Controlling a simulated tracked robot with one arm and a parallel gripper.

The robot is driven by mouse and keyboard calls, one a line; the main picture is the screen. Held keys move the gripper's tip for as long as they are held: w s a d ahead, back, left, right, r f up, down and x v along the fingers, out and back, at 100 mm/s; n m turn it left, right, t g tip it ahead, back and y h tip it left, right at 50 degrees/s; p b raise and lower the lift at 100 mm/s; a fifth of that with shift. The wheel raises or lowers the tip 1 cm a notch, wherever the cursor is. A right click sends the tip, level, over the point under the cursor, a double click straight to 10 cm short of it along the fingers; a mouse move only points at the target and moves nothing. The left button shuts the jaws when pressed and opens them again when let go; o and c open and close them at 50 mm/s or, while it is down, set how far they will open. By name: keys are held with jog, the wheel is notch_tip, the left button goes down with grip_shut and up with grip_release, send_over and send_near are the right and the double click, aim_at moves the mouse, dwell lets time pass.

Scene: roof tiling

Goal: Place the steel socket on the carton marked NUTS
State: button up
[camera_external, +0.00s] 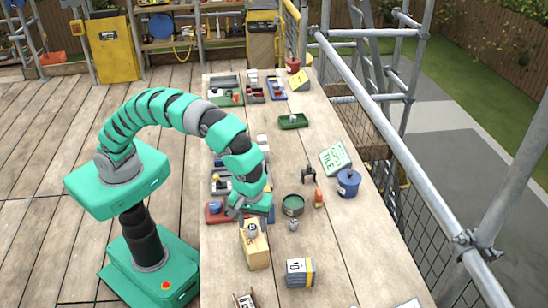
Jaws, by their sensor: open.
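A small grey metallic piece (252,230), which looks like the steel socket, rests on top of a tan carton (256,252). I cannot read any marking on this carton. My gripper (251,219) is open and points down just above the grey piece; from this view I cannot tell whether the jaws are around it or clear of it. Another small grey object (293,225) lies on the bench to the right. A second carton (244,300) with dark lettering is cut off at the bottom edge; its word is not readable.
The long wooden bench (340,255) holds a box marked 10 (299,272), a dark green round tin (293,205), a blue pot (348,182), an orange bottle (318,197) and a leaning green-white sign (335,158). Trays line its left edge. Scaffold rails stand at the right.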

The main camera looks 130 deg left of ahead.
notch_tip(320, 180, up, 10)
jog(key=p, duration=0.1)
jog(key=shift+f, duration=0.25)
jog(key=shift+r, duration=0.1)
notch_tip(320, 180, up, 13)
jog(key=m+t, duration=0.4)
jog(key=m, duration=0.2)
send_over(252, 227)
jog(key=s, duration=0.2)
jog(key=s+d+r+m+t, duration=0.1)
jog(key=s+r+m+t, duration=0.35)
jog(key=r, duration=0.65)
jog(key=s+d+r+m+t, duration=0.1)
jog(key=s+r+m+t, duration=0.6)
jog(key=s+r+m, duration=0.5)
jog(key=s+r, duration=0.3)
jog(key=r, duration=0.2)
jog(key=shift+s+d+r, duration=0.15)
jog(key=shift+s+d, duration=0.05)
jog(key=shift+d, duration=0.2)
